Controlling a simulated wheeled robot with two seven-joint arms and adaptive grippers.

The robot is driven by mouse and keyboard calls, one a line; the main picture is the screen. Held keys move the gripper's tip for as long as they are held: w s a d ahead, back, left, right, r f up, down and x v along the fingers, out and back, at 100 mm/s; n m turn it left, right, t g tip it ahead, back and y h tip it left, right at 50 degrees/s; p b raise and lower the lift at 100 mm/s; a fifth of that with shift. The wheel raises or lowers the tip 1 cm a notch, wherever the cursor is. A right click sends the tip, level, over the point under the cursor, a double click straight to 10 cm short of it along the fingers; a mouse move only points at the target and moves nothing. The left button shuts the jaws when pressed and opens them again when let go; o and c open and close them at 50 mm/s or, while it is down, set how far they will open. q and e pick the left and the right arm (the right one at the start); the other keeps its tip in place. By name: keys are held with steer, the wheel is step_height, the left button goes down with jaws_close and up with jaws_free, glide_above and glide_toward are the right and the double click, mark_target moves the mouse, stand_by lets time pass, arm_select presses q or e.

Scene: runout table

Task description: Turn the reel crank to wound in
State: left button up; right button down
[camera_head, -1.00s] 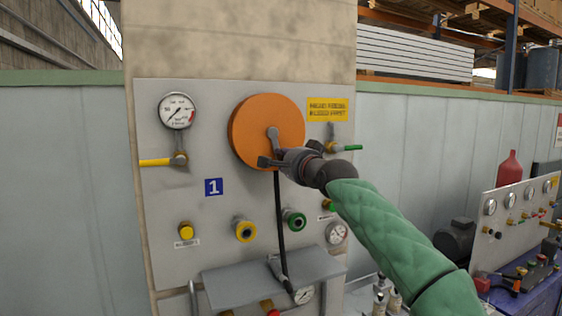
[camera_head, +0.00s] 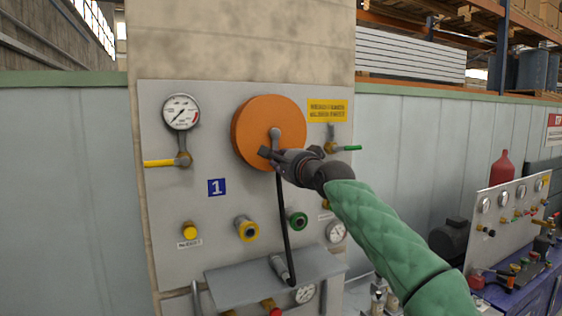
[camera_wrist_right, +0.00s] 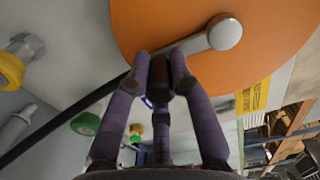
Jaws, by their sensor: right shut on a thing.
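The orange reel (camera_head: 255,118) is mounted on the grey panel, with a grey crank (camera_head: 276,140) at its front whose arm points down from the hub. In the right wrist view the crank's hub end (camera_wrist_right: 225,34) and arm show against the orange reel (camera_wrist_right: 270,62). My right gripper (camera_head: 272,155) is at the lower part of the reel, shut on the crank's handle. In the right wrist view its fingers (camera_wrist_right: 160,68) close around the dark handle, which they partly hide. A black hose (camera_head: 282,215) hangs down from behind the gripper. My left gripper is not in view.
A gauge (camera_head: 181,112) and a yellow lever (camera_head: 160,163) are left of the reel. A green-handled valve (camera_head: 347,148) is close to its right. Below are yellow and green couplings (camera_head: 297,221) and a grey shelf (camera_head: 230,278).

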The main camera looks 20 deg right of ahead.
steer(key=c, duration=1.1)
jaws_free()
steer(key=shift+w+a+f, duration=0.1)
steer(key=shift+a+f, duration=0.05)
steer(key=shift+o, duration=0.2)
steer(key=shift+a, duration=0.1)
steer(key=shift+s+d, duration=0.2)
steer(key=s, duration=1.1)
steer(key=shift+s+d, duration=0.25)
steer(key=shift+d, duration=0.05)
